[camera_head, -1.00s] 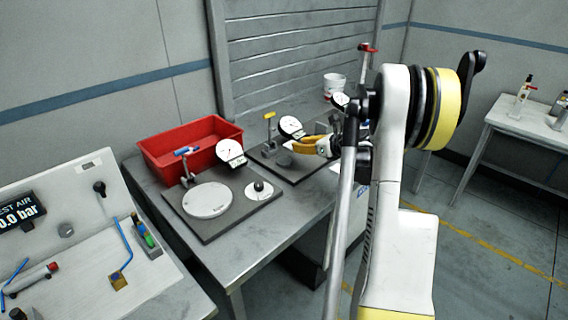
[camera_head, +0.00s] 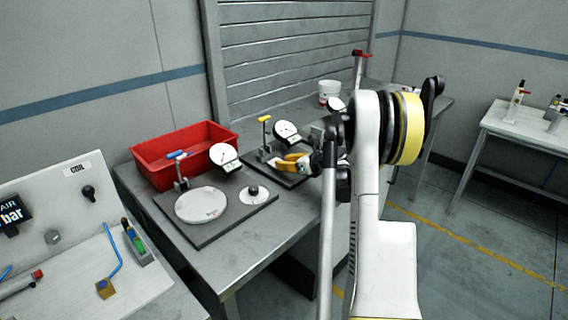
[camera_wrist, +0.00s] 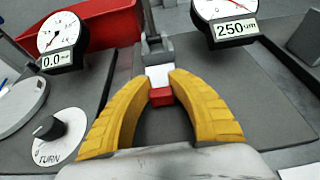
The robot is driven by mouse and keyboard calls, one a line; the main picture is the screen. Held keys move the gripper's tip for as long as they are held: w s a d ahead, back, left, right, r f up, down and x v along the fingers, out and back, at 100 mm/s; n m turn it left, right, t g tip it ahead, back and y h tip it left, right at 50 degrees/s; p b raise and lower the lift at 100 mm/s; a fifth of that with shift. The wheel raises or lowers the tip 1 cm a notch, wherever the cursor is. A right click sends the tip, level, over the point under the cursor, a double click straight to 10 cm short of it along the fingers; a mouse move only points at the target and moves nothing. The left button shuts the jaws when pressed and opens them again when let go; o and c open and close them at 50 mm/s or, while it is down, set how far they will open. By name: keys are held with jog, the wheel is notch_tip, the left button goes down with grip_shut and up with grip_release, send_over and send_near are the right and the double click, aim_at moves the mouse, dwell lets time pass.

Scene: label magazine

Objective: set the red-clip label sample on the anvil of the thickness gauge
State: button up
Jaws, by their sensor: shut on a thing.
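My gripper (camera_wrist: 161,88) has yellow fingers and is shut on the red clip (camera_wrist: 161,97) in the wrist view. A white label sample (camera_wrist: 158,76) shows just beyond the clip, between the fingertips. In the head view my gripper (camera_head: 284,161) is low at the front of the yellow-levered thickness gauge (camera_head: 287,132). This gauge's dial (camera_wrist: 225,10) reads 250 µm in the wrist view, and its grey column (camera_wrist: 154,38) rises behind the label. The anvil is hidden by the fingers and label, so I cannot tell whether the label touches it.
A blue-levered gauge (camera_head: 224,155) stands to the left on a dark plate with a white disc (camera_head: 201,205) and a knob (camera_head: 253,191). A red bin (camera_head: 160,171) is behind it. A white tub (camera_head: 329,92) and a red-levered stand (camera_head: 360,62) are farther back.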

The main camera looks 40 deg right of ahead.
jog(key=o, duration=0.9)
jog(key=shift+c, duration=0.2)
